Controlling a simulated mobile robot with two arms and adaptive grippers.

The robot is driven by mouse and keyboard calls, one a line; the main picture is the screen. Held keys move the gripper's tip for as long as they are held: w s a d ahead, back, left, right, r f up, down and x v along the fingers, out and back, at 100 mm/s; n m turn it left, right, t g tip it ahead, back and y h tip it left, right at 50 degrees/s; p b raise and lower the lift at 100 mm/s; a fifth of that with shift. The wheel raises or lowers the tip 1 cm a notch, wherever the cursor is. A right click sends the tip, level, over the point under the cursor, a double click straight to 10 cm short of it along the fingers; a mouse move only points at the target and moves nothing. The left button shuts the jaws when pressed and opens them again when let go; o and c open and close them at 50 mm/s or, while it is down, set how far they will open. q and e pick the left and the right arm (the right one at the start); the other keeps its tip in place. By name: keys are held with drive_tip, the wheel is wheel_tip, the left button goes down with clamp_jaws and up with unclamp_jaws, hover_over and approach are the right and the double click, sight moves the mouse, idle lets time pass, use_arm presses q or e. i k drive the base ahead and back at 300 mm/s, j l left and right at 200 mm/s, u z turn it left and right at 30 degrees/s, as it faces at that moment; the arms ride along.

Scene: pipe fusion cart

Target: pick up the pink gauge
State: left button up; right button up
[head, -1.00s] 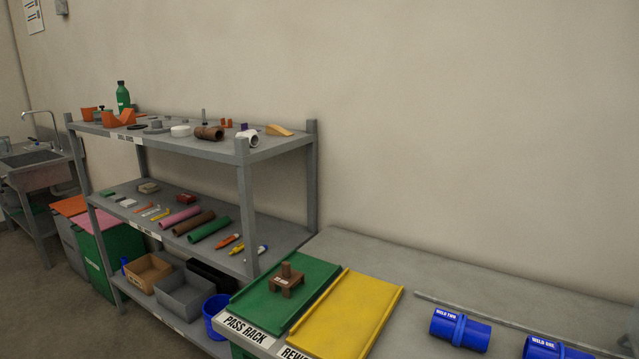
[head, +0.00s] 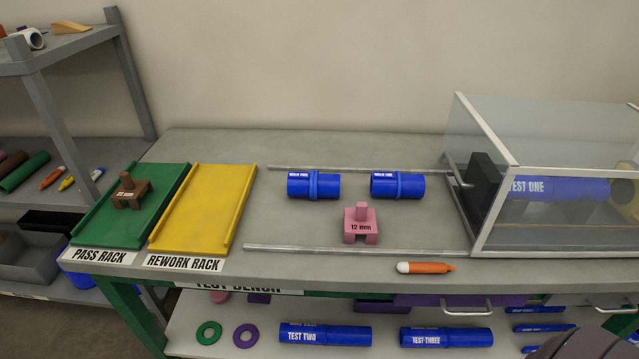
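The pink gauge (head: 361,224), marked "12 mm", stands upright on the grey test bench (head: 300,225). It sits between two thin metal rails, in front of and between two short blue pipes, apart from both. Nothing is touching it from above. Neither gripper can be made out in the head view; a dark rounded shape at the bottom right edge may be part of my own body.
Blue pipes (head: 301,185) and (head: 386,185) lie behind the gauge. An orange marker (head: 426,268) lies at the front edge. A clear-walled box (head: 493,245) stands right. Green pass rack (head: 96,225), holding a brown gauge (head: 131,193), and yellow rework rack (head: 200,210) are left.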

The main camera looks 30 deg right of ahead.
sight(359, 221)
drive_tip(key=z, duration=1.4)
